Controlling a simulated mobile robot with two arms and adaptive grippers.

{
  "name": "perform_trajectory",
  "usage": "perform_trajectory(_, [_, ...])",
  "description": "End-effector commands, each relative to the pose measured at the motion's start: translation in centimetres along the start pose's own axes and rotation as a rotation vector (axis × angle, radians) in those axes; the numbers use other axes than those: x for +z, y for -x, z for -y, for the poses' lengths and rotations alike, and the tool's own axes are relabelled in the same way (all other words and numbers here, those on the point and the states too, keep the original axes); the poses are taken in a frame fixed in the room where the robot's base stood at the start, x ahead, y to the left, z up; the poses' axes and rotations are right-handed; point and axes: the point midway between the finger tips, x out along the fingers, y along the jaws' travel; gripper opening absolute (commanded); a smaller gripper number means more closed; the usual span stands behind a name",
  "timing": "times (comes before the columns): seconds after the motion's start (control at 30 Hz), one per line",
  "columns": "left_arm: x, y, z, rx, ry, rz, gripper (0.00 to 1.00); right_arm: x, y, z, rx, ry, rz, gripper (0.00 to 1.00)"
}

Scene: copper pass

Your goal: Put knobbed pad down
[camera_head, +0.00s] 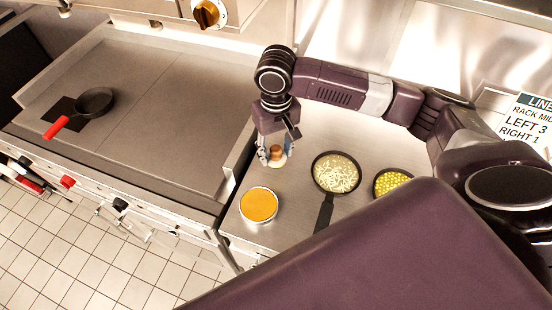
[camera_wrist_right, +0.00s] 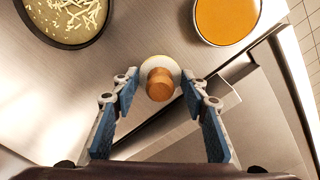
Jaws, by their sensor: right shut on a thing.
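The knobbed pad (camera_head: 277,153) has a brown wooden knob on a pale round base. My right gripper (camera_head: 275,150) points down and is shut on its knob. In the right wrist view the knob (camera_wrist_right: 160,84) sits between the blue-padded fingers, with part of the pale base showing behind it. The pad is over the steel counter (camera_head: 290,232), near its left edge by the griddle. I cannot tell whether its base touches the counter. My left gripper is not in view.
A round container of orange food (camera_head: 258,205) is just in front of the pad. A pan with pale shreds (camera_head: 336,173) and a dish of yellow pieces (camera_head: 392,182) stand to the right. A red-handled pan (camera_head: 95,102) is on the wide griddle (camera_head: 150,125), otherwise largely clear.

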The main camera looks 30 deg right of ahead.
Motion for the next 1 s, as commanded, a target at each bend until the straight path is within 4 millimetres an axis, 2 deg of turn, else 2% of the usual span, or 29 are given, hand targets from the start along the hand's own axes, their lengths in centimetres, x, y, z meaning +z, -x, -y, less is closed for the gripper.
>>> perform_trajectory(0.1, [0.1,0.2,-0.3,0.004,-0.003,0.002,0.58,0.0,-0.8,0.0,0.001,0.0,0.001,0.13])
perform_trajectory(0.4, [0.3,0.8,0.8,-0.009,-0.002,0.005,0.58,0.0,-4.6,0.0,0.001,0.001,0.0,0.13])
perform_trajectory(0.77, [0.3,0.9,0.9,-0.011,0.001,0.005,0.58,0.0,-5.0,0.0,0.001,0.001,0.0,0.13])
perform_trajectory(0.8, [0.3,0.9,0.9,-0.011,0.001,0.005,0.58,0.0,-5.1,0.0,0.001,0.0,0.0,0.42])
perform_trajectory(0.93, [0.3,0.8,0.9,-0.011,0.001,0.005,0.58,0.0,-5.1,0.0,0.001,0.0,0.0,0.56])
perform_trajectory(1.0, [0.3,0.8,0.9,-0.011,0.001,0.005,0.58,0.0,-5.1,0.0,0.001,0.0,0.0,0.58])
